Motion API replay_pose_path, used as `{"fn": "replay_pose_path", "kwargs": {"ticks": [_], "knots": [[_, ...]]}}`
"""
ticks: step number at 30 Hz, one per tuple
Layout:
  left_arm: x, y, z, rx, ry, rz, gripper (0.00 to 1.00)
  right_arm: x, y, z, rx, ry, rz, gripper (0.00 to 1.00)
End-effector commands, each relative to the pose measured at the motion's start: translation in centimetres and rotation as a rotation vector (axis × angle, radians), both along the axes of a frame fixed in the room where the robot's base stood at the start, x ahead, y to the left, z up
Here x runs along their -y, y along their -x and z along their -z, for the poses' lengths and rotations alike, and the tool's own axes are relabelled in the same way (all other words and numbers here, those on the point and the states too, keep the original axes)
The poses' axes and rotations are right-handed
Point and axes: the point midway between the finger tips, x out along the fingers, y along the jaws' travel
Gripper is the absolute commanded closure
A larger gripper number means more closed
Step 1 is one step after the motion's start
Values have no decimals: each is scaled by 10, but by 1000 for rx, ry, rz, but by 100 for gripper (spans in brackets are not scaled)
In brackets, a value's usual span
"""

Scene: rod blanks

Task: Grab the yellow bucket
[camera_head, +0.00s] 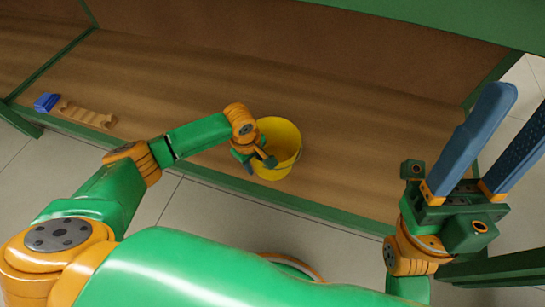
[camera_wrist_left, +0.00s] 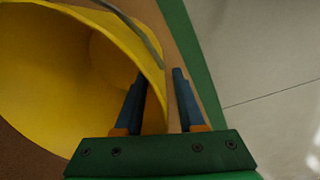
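The yellow bucket (camera_head: 283,137) stands upright on the brown wooden surface near its front edge. It also fills the left of the left wrist view (camera_wrist_left: 50,75), where its open mouth, rim and grey handle show. My left gripper (camera_head: 258,166) is at the near left side of the bucket, pointing down. In the left wrist view its fingers (camera_wrist_left: 160,75) are apart, with the bucket's wall between them: one finger on the inner side, one on the outer side. Whether either finger touches the wall I cannot tell. My right gripper (camera_head: 520,105) is open and empty at the right, away from the bucket.
A wooden rod holder (camera_head: 88,115) and a blue block (camera_head: 46,102) are at the far left of the wooden surface (camera_head: 370,150). A green frame edge (camera_head: 330,216) runs along its front. The surface right of the bucket is clear. Pale tiled floor (camera_head: 215,215) lies in front.

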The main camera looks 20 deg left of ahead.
Motion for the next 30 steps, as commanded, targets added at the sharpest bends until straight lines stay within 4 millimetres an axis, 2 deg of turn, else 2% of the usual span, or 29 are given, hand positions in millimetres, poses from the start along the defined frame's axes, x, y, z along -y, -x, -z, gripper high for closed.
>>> {"fn": "replay_pose_path", "kwargs": {"ticks": [6, 7, 11, 30], "knots": [[0, 0, 1, 0, 0, 1, 62, 0, 0, 0, 7, -2, 0, 50], [0, 0, 1, 0, 0, 1, 64, 0, 0, 0, 7, -2, 0, 50], [0, 0, 1, 0, 0, 1, 99, 0, 0, 0, 6, -2, 0, 50], [0, 0, 1, 0, -1, 1, 100, 0, 0, 0, 6, -2, 0, 50]]}}
